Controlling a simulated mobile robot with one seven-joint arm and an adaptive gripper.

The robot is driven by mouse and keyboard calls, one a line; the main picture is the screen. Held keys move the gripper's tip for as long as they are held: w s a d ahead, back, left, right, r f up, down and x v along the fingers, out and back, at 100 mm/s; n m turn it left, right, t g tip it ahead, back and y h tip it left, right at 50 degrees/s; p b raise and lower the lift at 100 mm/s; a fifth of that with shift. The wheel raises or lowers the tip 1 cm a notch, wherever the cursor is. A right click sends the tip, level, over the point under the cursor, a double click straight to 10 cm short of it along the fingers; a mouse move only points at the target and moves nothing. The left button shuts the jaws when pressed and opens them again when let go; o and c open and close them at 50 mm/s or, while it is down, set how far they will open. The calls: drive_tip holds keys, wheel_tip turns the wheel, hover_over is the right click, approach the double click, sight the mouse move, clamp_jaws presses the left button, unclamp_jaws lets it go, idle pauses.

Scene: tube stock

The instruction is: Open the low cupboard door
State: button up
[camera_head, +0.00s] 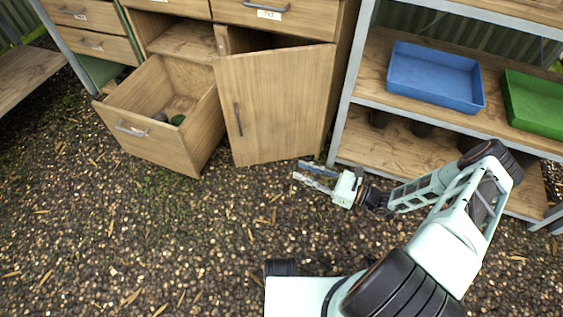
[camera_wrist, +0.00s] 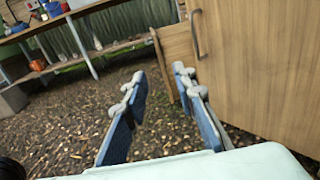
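The low cupboard door (camera_head: 280,105) is a wooden panel standing ajar, with a gap into the cupboard showing above its top edge. Its dark upright bar handle (camera_head: 238,119) is near its left edge. In the wrist view the door (camera_wrist: 262,65) fills the right side, with the handle (camera_wrist: 196,35) beyond and above my right finger. My gripper (camera_head: 300,171) is in front of the door's lower right corner, low over the ground, right of and apart from the handle. In the wrist view my gripper (camera_wrist: 160,78) has its blue-padded fingers spread, with nothing between them.
An open lower drawer (camera_head: 150,148) juts out left of the door, holding dark round things. A metal-framed shelf (camera_head: 343,110) with a blue tray (camera_head: 435,77) and a green tray (camera_head: 535,103) stands at the right. The gravelly ground (camera_head: 150,235) in front is clear.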

drive_tip(key=shift+v, duration=1.9)
